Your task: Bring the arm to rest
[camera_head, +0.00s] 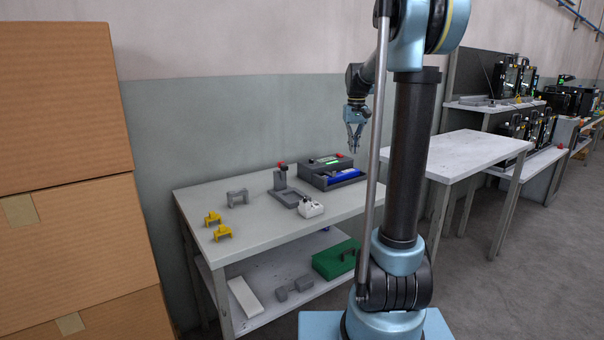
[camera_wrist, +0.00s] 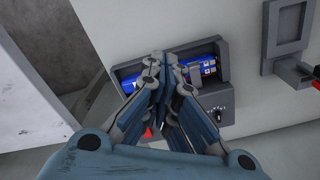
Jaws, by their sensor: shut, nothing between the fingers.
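My gripper (camera_head: 355,138) hangs above the right end of the work table (camera_head: 240,227), pointing down. Its fingers are shut and empty. In the wrist view my gripper (camera_wrist: 165,62) hides part of a dark tray (camera_wrist: 222,118) that holds a blue cylinder (camera_wrist: 205,67). The same tray (camera_head: 313,177) and blue cylinder (camera_head: 346,176) stand at the table's back right in the head view. My gripper is clear of the tray in the head view. My arm is raised and bent.
A grey stand (camera_head: 281,180) with a red top, a white device (camera_head: 310,208), a grey bracket (camera_head: 238,198) and two yellow clips (camera_head: 213,218) stand on the table. A green case (camera_head: 336,259) lies on the lower shelf. Cardboard boxes (camera_head: 75,110) stand left; another table (camera_head: 480,150) stands right.

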